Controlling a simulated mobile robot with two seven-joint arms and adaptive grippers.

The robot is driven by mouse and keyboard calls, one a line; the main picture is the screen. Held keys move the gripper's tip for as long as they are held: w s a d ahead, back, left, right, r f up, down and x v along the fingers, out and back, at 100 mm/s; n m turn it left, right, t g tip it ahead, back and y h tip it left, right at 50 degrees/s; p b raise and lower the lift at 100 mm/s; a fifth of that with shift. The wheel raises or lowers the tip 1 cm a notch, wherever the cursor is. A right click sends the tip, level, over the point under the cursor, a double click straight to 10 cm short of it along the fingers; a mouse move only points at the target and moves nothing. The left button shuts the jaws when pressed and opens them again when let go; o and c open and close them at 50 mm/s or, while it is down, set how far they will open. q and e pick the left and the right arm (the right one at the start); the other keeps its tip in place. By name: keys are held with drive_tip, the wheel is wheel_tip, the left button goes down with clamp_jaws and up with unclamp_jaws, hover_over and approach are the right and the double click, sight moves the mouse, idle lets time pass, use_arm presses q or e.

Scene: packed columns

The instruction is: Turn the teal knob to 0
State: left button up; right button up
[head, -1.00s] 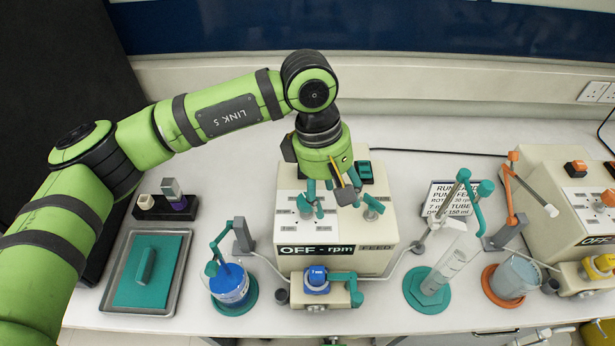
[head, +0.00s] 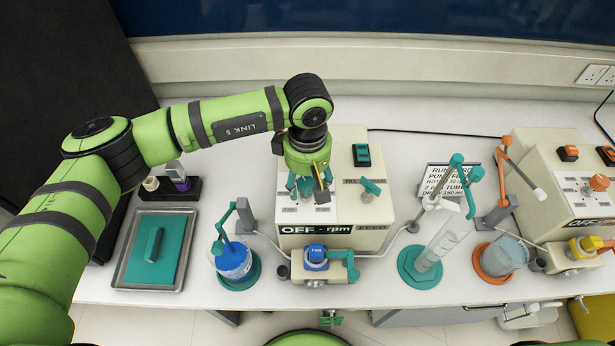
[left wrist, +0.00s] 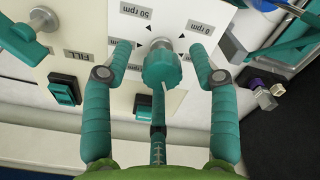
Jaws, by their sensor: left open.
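The teal knob (left wrist: 161,68) is on the pale front panel of the left pump box (head: 350,215). In the left wrist view it stands between the two teal fingers of my left gripper (left wrist: 161,62). The fingers are apart, with a gap on each side of the knob. Printed marks ring it, including "0 rpm" (left wrist: 204,29) and "50 rpm" (left wrist: 135,10); the knob's exact setting is unclear. In the head view my left gripper (head: 305,188) mostly hides the knob. The display (head: 314,229) reads "OFF - rpm".
A teal lever (head: 370,188) and teal rocker switch (head: 361,155) are on the same box. A blue beaker (head: 233,262), measuring cylinder (head: 437,250) and blue-topped pump head (head: 316,257) stand in front. A tray (head: 120,278) lies left; an orange-fitted box (head: 560,190) stands right.

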use_arm(q)
drive_tip(key=c, duration=1.1)
drive_tip(key=shift+f, duration=0.1)
drive_tip(key=shift+c, duration=0.2)
drive_tip(key=shift+f+n+b, duration=0.2)
drive_tip(key=shift+n+b, duration=0.1)
drive_tip(key=shift+b, duration=0.4)
drive_tip(key=n+b, duration=0.2)
drive_tip(key=b, duration=0.1)
drive_tip(key=n+b, duration=0.2)
drive_tip(key=b, duration=0.1)
drive_tip(key=n+b, duration=0.2)
drive_tip(key=b, duration=0.2)
drive_tip(key=shift+d+f, duration=0.1)
drive_tip(key=shift+f, duration=0.15)
drive_tip(key=n+b, duration=0.3)
drive_tip(key=b, duration=0.1)
drive_tip(key=n+b, duration=0.4)
drive_tip(key=shift+w+r+n, duration=0.1)
drive_tip(key=shift+r+n, duration=0.1)
drive_tip(key=shift+n, duration=0.1)
drive_tip(key=n+b, duration=0.3)
drive_tip(key=shift+r, duration=0.1)
drive_tip(key=shift+w+r+n+b, duration=0.1)
drive_tip(key=shift+n+b, duration=0.45)
drive_tip(key=shift+n, duration=0.5)
drive_tip(key=shift+w+r+n+b, duration=0.1)
drive_tip(key=shift+n+b, duration=0.4)
drive_tip(key=shift+n, duration=0.55)
drive_tip(key=shift+r, duration=0.15)
